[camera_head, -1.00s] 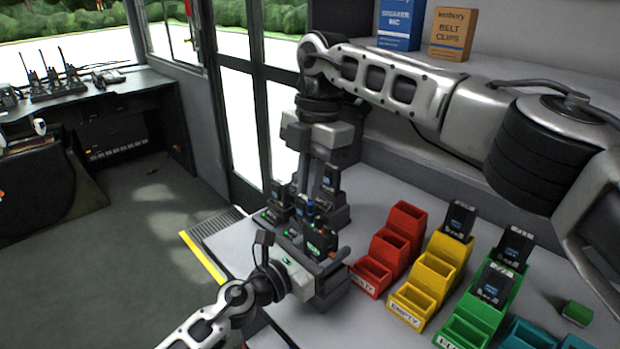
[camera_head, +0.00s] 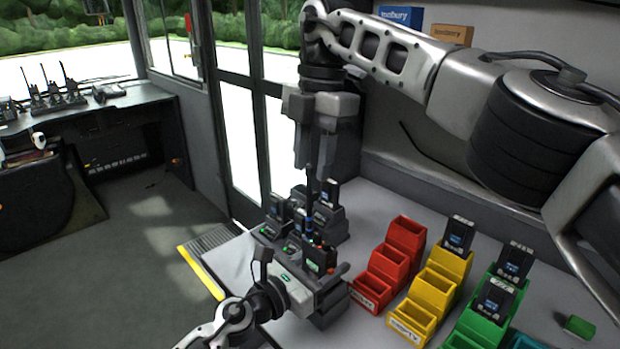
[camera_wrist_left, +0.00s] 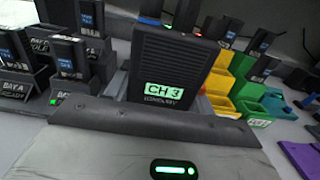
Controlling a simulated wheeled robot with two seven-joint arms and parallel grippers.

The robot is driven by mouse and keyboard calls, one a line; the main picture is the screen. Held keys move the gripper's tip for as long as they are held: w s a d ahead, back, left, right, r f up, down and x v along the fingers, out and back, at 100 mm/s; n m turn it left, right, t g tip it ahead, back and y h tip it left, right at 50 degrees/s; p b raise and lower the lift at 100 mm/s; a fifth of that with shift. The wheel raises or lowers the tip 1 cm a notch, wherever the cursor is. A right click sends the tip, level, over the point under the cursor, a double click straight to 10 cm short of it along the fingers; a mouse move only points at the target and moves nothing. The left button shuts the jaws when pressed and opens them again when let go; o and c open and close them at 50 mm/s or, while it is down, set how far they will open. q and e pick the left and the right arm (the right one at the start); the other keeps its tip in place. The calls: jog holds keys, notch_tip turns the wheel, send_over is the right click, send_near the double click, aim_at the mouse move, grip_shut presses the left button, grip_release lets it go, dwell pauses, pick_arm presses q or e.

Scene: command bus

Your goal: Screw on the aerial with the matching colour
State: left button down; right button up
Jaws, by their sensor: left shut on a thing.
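My left gripper (camera_head: 314,284) is shut on a black radio (camera_head: 319,257), held upright. In the left wrist view the radio (camera_wrist_left: 172,67) carries a green-lit "CH 3" label, with a blue ring and a red part at its top edge. A thin dark aerial (camera_head: 310,200) stands upright above the radio, with blue near its foot; it appears to touch the radio top, but the joint is too small to judge. My right gripper (camera_head: 314,163) is above, fingers apart, around or just behind the aerial's upper end.
Several radios stand in dark charger bays (camera_head: 333,222) behind the held radio. Red bins (camera_head: 394,258), yellow bins (camera_head: 436,288) and green bins (camera_head: 486,325) stand to the right, some holding radios. A green block (camera_head: 578,326) lies far right. Boxes (camera_head: 402,18) stand at the back.

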jog(key=shift+r, duration=0.45)
pick_arm(q)
jog(key=shift+c, duration=2.2)
grip_release()
jog(key=shift+s+a, duration=0.3)
jog(key=shift+a, duration=0.1)
jog(key=b+v, duration=0.3)
jog(key=v, duration=1.2)
pick_arm(e)
jog(key=shift+f, duration=1.55)
pick_arm(q)
jog(key=shift+r, duration=0.1)
